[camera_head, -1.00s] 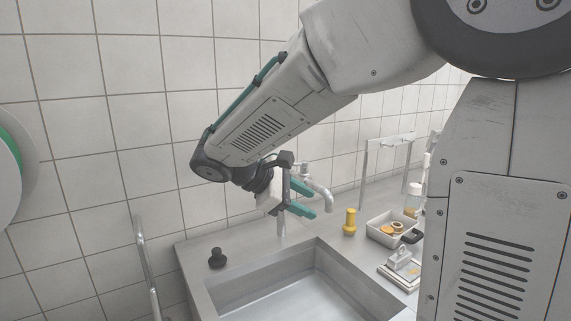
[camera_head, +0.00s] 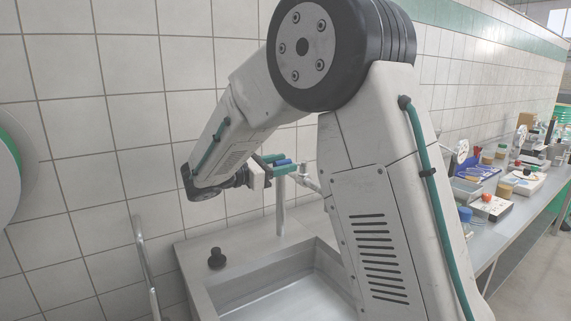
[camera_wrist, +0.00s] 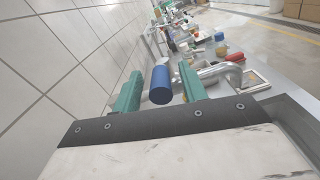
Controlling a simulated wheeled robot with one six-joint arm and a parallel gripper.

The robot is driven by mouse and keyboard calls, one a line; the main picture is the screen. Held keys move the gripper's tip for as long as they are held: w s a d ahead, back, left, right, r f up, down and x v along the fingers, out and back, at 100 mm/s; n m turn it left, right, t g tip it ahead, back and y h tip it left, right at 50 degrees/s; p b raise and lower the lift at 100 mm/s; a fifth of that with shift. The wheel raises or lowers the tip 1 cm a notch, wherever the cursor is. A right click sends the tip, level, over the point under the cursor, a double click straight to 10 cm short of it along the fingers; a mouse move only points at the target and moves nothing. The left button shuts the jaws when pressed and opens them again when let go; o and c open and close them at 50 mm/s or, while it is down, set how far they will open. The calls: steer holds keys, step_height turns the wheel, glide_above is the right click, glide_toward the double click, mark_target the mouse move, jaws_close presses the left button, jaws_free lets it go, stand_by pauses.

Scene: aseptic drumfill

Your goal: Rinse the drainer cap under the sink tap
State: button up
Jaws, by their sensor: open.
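My gripper (camera_head: 278,168) is open beside the top of the sink tap (camera_head: 281,205); it also shows in the wrist view (camera_wrist: 157,90). A blue cylinder (camera_wrist: 160,84) is between its two teal fingers in the wrist view, with gaps on both sides. Its blue also shows in the head view (camera_head: 284,162). I cannot tell whether it belongs to the tap. The silver tap spout (camera_wrist: 222,74) is just right of the right finger. The sink (camera_head: 285,300) is below, partly hidden by my arm. I cannot identify the drainer cap with certainty.
A black knob-like piece (camera_head: 217,258) stands on the sink's left rim. A tiled wall (camera_head: 110,120) is close behind. A metal rail (camera_head: 146,265) stands at left. The long bench (camera_head: 490,225) at right is crowded with containers and tools.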

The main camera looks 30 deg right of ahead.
steer(key=shift+d, duration=0.65)
jaws_close()
